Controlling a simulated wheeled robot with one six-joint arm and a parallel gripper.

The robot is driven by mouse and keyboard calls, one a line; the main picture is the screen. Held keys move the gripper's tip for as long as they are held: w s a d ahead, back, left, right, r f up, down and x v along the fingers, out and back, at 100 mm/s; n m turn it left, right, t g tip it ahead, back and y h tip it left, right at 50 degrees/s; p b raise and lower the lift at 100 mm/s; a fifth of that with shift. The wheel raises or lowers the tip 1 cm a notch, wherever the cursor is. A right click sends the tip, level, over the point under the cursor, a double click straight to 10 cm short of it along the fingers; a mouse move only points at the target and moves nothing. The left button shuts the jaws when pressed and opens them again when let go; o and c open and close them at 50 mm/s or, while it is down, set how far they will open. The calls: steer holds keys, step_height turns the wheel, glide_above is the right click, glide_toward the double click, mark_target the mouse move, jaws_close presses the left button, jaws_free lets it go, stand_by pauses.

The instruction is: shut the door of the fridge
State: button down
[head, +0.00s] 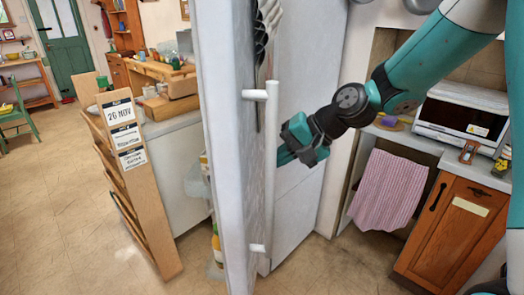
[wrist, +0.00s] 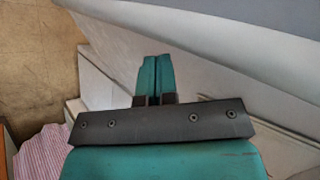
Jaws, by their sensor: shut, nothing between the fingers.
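The fridge door (head: 234,150) stands open and is seen nearly edge-on in the head view. Its inner side, with door shelves holding bottles (head: 217,248), faces left. Its outer face has a long white vertical handle (head: 270,170) and faces right. My gripper (head: 284,156) is shut and empty, just right of the handle at about its mid-height. I cannot tell whether it touches the handle or door. In the wrist view the closed fingers (wrist: 156,64) point toward pale surfaces. The fridge's interior is hidden.
A wooden rack with a calendar (head: 124,125) stands left of the door. A pink towel (head: 388,188), a wooden cabinet (head: 452,225) and a toaster oven (head: 462,115) are at right. Open floor (head: 60,215) lies at left.

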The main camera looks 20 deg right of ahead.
mark_target(250, 162)
steer(key=shift+w+a+r+p, duration=0.1)
steer(key=shift+w+a+p, duration=0.2)
steer(key=shift+a, duration=0.35)
steer(key=shift+w+a+p, duration=0.25)
steer(key=shift+a+p, duration=0.05)
steer(key=shift+a, duration=0.3)
steer(key=shift+w+a, duration=0.3)
steer(key=shift+a, duration=0.3)
